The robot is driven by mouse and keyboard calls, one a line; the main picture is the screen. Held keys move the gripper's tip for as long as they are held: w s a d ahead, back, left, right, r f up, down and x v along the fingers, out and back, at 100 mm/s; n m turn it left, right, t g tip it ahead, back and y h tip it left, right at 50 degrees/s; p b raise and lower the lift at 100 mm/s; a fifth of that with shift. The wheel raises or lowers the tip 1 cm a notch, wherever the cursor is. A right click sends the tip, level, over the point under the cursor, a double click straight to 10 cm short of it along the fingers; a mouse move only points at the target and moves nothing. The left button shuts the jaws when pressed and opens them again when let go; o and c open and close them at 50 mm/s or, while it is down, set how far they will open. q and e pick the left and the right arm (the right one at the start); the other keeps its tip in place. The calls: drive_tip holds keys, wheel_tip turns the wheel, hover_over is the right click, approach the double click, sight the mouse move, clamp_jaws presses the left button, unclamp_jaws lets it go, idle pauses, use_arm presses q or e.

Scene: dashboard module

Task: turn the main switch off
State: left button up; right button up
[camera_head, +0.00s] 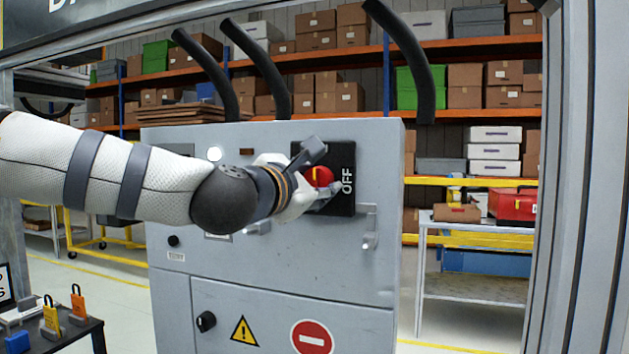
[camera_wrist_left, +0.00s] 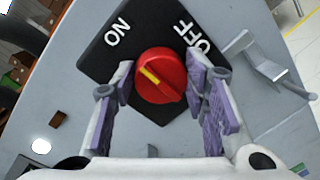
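The main switch is a round red knob (camera_head: 319,176) on a black plate (camera_head: 342,165) on the grey cabinet's front. It also shows in the left wrist view (camera_wrist_left: 160,73). There the plate reads ON at upper left and OFF at upper right. The knob's yellow mark lies toward its upper left, on the ON side. My left gripper (camera_head: 316,174) is at the knob with one finger on each side. The fingers stand apart around it; whether they touch it I cannot tell. In the head view my gripper hides part of the plate. My right gripper is out of view.
The grey cabinet (camera_head: 270,278) has a metal latch (camera_head: 370,228) right of the switch, also near my right-hand finger in the wrist view (camera_wrist_left: 262,65). Black cables rise above the cabinet. A small table with padlocks (camera_head: 78,300) stands at lower left. Grey frame posts flank the view.

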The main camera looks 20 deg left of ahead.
use_arm(q)
drive_tip(key=shift+s+r+m+p, duration=0.15)
drive_tip(key=shift+r+m+p, duration=0.2)
drive_tip(key=shift+m+p, duration=0.5)
drive_tip(key=shift+m, duration=0.55)
drive_tip(key=shift+d+f+m, duration=0.1)
drive_tip(key=shift+f+m, duration=0.05)
drive_tip(key=shift+m, duration=0.75)
drive_tip(key=m, duration=0.2)
drive_tip(key=shift+f+m, duration=0.2)
drive_tip(key=shift+m, duration=0.1)
drive_tip(key=m, duration=0.4)
drive_tip(key=shift+g+y, duration=0.3)
drive_tip(key=shift+y, duration=0.1)
drive_tip(key=m, duration=0.5)
drive_tip(key=shift+f+y, duration=0.15)
drive_tip(key=shift+y, duration=0.25)
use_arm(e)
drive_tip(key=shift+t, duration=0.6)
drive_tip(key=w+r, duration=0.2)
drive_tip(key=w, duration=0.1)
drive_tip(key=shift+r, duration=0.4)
use_arm(q)
drive_tip(key=shift+m, duration=0.5)
drive_tip(key=o, duration=1.1)
drive_tip(key=shift+w, duration=0.2)
drive_tip(key=shift+o, duration=0.2)
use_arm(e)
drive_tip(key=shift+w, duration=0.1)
